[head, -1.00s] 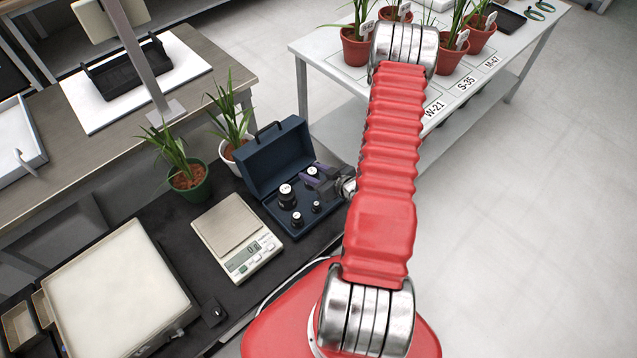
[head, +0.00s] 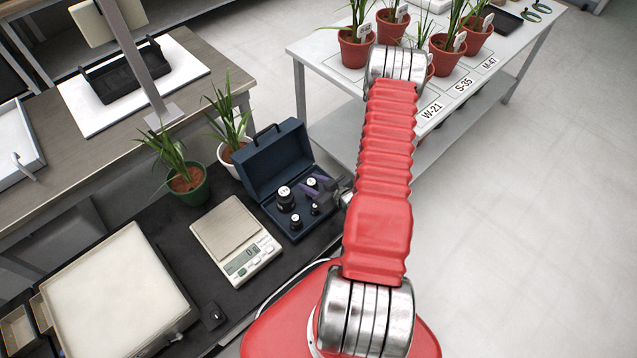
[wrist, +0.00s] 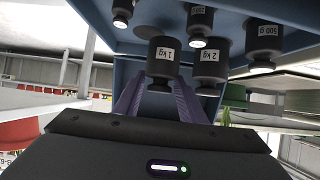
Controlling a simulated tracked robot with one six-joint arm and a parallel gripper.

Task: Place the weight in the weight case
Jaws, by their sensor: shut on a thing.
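The weight in hand is a dark cylinder labelled 1 kg (wrist: 162,57). Its pale top shows between the purple fingers in the head view (head: 312,183). My gripper (head: 318,186) is shut on it, inside the open blue weight case (head: 272,163); the fingers also show in the wrist view (wrist: 158,88). The wrist view looks upside down. Whether the held weight touches the case floor is hidden.
A scale (head: 237,240) stands left of the case. Two potted plants (head: 188,185) are behind it. A large white-topped box (head: 115,290) sits at the front left. A white table (head: 330,65) with red pots is at the back right. The case lid (head: 280,155) stands open.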

